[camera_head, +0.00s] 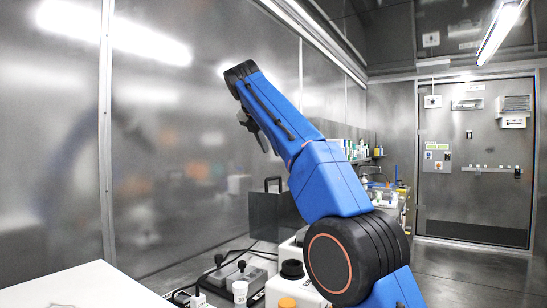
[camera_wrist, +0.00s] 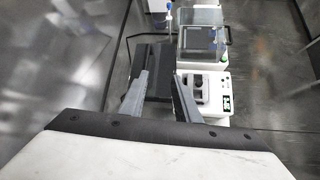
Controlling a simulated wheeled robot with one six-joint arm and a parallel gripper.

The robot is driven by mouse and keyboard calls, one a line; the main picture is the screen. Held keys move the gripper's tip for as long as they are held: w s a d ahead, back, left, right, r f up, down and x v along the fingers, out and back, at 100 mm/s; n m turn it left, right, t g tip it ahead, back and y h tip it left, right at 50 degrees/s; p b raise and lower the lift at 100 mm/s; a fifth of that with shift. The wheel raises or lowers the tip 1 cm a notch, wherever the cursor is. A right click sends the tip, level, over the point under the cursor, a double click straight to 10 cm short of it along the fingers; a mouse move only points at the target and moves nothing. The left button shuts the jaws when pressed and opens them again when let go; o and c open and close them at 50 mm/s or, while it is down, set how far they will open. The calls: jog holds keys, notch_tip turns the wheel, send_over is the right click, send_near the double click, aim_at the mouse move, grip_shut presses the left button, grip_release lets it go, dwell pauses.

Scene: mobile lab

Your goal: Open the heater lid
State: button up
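In the wrist view, a white device with a clear, box-like cover (camera_wrist: 203,18) and a dark handle stands at the top, beyond my gripper. The cover appears closed; this may be the heater, but I cannot tell for sure. My gripper (camera_wrist: 160,75) is open, its two grey fingers apart with nothing between them. In the head view its grey fingers (camera_head: 259,138) show partly below my raised wrist, high above the bench. A dark box-like thing with a handle (camera_head: 277,212) stands behind my arm, partly hidden by it.
A white unit with a green display (camera_wrist: 208,95) sits nearer than the covered device. A white surface (camera_head: 85,287) fills the lower left. A metal wall runs along the left.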

jog(key=shift+s+a+r, duration=0.25)
jog(key=shift+s+r, duration=0.2)
jog(key=shift+c, duration=0.5)
jog(key=shift+f, duration=0.1)
jog(key=c, duration=0.5)
jog(key=shift+w+f+m, duration=0.25)
jog(key=shift+f+m, duration=0.05)
grip_shut()
jog(key=m+t+h, duration=0.2)
jog(key=m+h, duration=0.8)
jog(key=m, duration=0.5)
send_near(263, 189)
notch_tip(263, 189, up, 3)
jog(key=s, duration=0.1)
jog(key=w+a+f+m+t, duration=0.1)
jog(key=w+a+f+t, duration=0.1)
jog(key=a, duration=0.1)
jog(key=shift+m, duration=0.3)
jog(key=shift+w+d+r, duration=0.3)
jog(key=shift+w+d, duration=0.45)
jog(key=shift+d, duration=1.1)
jog(key=shift+w+d+r, duration=0.3)
jog(key=shift+w+d, duration=0.45)
jog(key=shift+d, duration=1.1)
jog(key=shift+w+d+r, duration=0.3)
jog(key=shift+w+d, duration=0.45)
jog(key=shift+d, duration=1.1)
